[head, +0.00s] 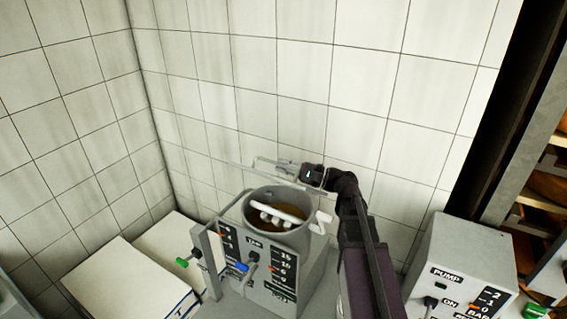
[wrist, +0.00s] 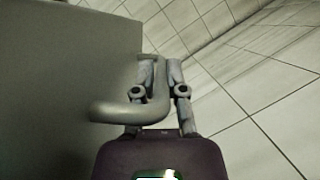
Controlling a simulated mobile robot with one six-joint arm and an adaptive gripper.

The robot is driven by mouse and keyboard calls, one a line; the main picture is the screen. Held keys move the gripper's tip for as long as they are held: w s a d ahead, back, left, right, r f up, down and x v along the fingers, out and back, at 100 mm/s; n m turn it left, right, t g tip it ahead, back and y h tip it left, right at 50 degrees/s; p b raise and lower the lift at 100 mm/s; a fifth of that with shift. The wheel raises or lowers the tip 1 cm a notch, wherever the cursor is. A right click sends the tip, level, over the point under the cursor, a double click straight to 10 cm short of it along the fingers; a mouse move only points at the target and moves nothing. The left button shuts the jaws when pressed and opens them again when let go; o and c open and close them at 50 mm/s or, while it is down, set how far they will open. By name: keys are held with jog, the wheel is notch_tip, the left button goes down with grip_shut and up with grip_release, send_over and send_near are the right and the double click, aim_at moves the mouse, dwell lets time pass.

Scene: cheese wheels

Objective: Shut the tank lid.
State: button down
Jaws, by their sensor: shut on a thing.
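The tank (head: 297,240) is a grey round vessel, open at the top, with brown contents and a white bar across its mouth. My gripper (head: 283,167) is above and behind the tank, near the tiled wall, with its fingers pointing left. In the wrist view my gripper (wrist: 160,70) is shut on a grey bent handle (wrist: 118,111). The handle is beside a large flat grey panel, which looks like the tank lid (wrist: 60,70). In the head view the lid is hard to make out; only thin pale edges show near the fingers. The tank mouth is uncovered.
A grey control box with blue and green levers (head: 250,262) is at the tank's front. A pump box (head: 462,262) stands at the right, near shelves with cheese wheels (head: 545,187). White boxes (head: 120,280) are at the left. Tiled walls (head: 290,60) are close behind.

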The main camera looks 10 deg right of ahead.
jog(key=shift+s+a+f+b, duration=0.3)
jog(key=shift+s+f+b, duration=0.05)
jog(key=shift+s+f, duration=0.1)
dwell(0.3)
jog(key=c, duration=0.7)
grip_release()
jog(key=shift+d, duration=0.3)
jog(key=shift+a, duration=0.15)
